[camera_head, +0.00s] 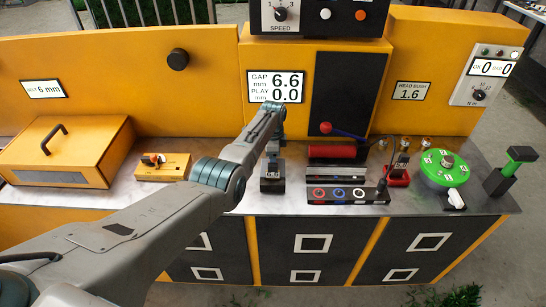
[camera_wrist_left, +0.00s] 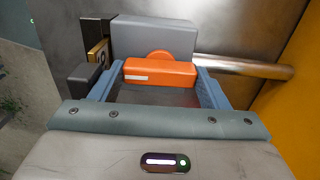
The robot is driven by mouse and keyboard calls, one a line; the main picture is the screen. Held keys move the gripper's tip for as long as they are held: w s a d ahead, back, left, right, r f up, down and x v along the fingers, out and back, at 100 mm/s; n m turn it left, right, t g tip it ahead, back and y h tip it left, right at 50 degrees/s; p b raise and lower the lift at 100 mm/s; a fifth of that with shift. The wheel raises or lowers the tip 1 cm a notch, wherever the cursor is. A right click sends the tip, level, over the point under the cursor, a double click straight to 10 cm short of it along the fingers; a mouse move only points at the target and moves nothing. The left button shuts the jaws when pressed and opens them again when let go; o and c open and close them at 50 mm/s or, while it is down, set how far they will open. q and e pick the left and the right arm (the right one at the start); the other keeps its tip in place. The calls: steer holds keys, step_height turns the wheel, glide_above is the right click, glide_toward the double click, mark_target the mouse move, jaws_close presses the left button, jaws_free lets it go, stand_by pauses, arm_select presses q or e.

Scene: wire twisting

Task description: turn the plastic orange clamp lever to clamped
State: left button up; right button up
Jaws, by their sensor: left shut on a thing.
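The orange clamp lever (camera_wrist_left: 160,73) shows in the left wrist view as a bar with a pale mark at its left end and a round hub behind it. It lies across the gap between the two blue-grey fingers of my left gripper (camera_wrist_left: 156,88), which is shut on it. A grey block (camera_wrist_left: 155,37) stands just behind the lever. In the head view my left gripper (camera_head: 272,147) is over a small black fixture (camera_head: 271,176) at mid-bench. I cannot make out the lever there, as the gripper and arm cover that spot. My right gripper is not in view.
A metal rod (camera_wrist_left: 250,68) runs right from the clamp, and a dark box with a brass plate (camera_wrist_left: 97,52) stands left. On the bench are a red cylinder (camera_head: 332,152), a black tray with rings (camera_head: 345,195) and a green disc (camera_head: 444,170). The orange panel rises behind.

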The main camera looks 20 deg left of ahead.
arm_select(q)
steer(key=shift+w+r, duration=0.1)
steer(key=shift+r, duration=0.05)
stand_by(0.3)
steer(key=o, duration=1)
steer(key=shift+f, duration=0.2)
steer(key=shift+f, duration=0.1)
steer(key=shift+s, duration=0.2)
